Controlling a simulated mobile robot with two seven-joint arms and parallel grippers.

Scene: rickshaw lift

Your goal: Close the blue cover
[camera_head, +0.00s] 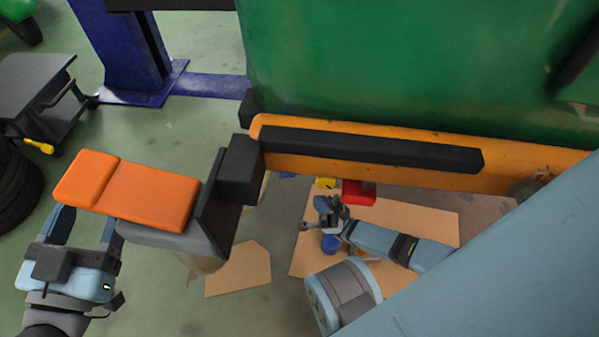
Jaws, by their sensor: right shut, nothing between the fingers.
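A small round blue part (330,243) shows low down beside my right gripper; I cannot tell for sure whether it is the blue cover, or whether it is open. My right gripper (316,217) is shut and empty, just above that blue part in the picture; whether they touch is unclear. My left gripper (84,226) is at the lower left with its fingers spread. It is at the near left end of an orange pad (130,192), and nothing shows between its fingers.
A red block (358,192) and a yellow block (326,182) lie beyond my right gripper. An orange beam (520,172) with a black bar runs under a large green body (400,65). A blue post (125,55) and a dark cart (40,90) stand at the left.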

